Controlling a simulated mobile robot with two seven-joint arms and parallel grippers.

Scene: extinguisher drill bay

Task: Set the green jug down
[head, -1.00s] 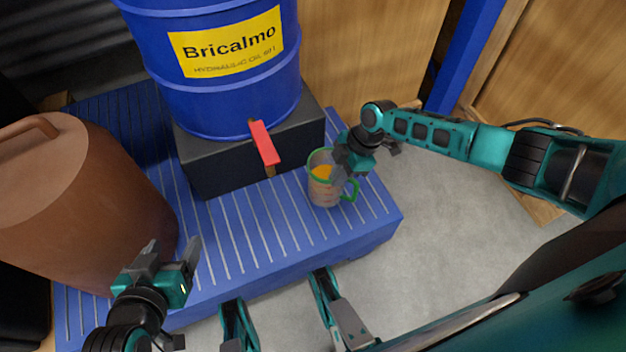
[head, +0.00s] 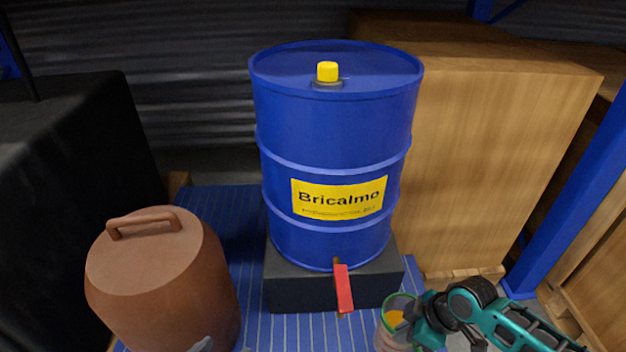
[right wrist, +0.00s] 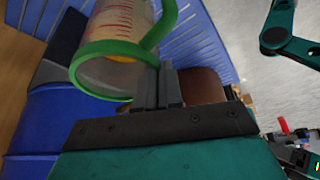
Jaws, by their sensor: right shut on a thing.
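The green jug (head: 388,332) is a clear measuring jug with a green rim and handle and something orange inside. It is at the bottom edge of the head view, in front of the drum's black stand and right of the red tap lever. My right gripper (head: 416,326) is shut on it from the right. In the right wrist view the jug (right wrist: 118,24) is tilted in the picture, and the jaws (right wrist: 160,88) meet it by the rim near the handle. Its base is hidden, so I cannot tell whether it touches the platform.
A blue ribbed platform (head: 250,305) carries a blue Bricalmo drum (head: 335,140) on a black stand (head: 300,292). A red tap lever (head: 343,288) hangs close left of the jug. A brown lidded container (head: 160,280) stands left. Wooden crates (head: 490,150) and a blue post (head: 570,190) stand right.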

